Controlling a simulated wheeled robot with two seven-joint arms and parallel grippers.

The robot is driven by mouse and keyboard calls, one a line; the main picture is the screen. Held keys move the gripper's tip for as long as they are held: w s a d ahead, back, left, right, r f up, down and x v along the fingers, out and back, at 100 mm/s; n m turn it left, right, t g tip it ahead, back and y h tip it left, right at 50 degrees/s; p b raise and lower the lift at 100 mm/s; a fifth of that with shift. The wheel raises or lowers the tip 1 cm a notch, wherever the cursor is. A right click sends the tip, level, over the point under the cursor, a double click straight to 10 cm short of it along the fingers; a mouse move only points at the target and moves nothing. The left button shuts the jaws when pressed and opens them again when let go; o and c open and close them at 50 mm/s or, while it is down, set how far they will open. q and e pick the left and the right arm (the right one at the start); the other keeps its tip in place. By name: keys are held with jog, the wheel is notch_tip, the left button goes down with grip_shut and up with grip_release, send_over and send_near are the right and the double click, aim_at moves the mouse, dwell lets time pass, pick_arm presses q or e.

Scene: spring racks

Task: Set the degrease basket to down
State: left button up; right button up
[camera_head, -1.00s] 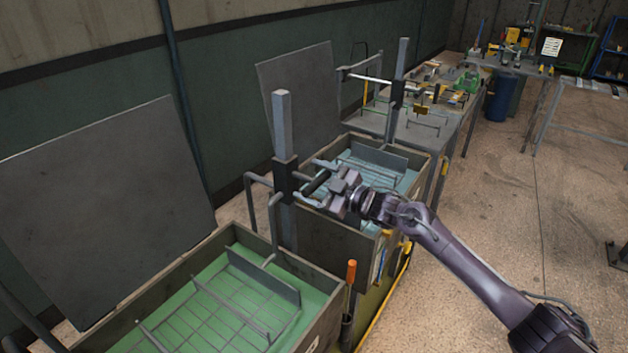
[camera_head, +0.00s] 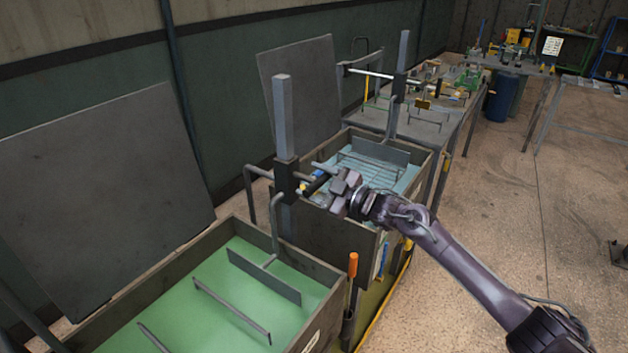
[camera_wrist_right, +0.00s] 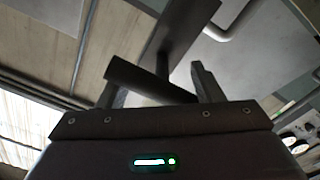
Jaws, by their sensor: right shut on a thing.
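The basket (camera_head: 262,277) sits in the near tank (camera_head: 200,263) of green liquid. Its back plate and thin bars stand above the surface, and its grid floor is hidden below. A hooked arm (camera_head: 277,225) joins it to a black slider (camera_head: 286,181) low on a grey square post (camera_head: 284,115). My right gripper (camera_head: 322,184) is shut on the slider's dark handle, right of the post. The right wrist view shows the handle (camera_wrist_right: 140,78) between the fingers (camera_wrist_right: 160,88). My left gripper is not in view.
A second tank (camera_head: 418,186) with bluish liquid and its own basket (camera_head: 380,150) and post (camera_head: 402,70) stands behind. An orange-handled tool (camera_head: 352,266) stands at the near tank's right corner. Grey panels (camera_head: 95,190) lean behind the tanks. The floor to the right is open.

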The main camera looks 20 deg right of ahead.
notch_tip(320, 180, down, 14)
jog(key=b, duration=0.7)
jog(key=shift+s+a+b, duration=0.15)
jog(key=shift+s+b, duration=0.05)
jog(key=shift+b, duration=0.2)
jog(key=shift+r, duration=0.1)
jog(key=o, duration=1)
jog(key=shift+c, duration=0.2)
jog(key=shift+o, duration=1.3)
jog(key=shift+s+r, duration=0.1)
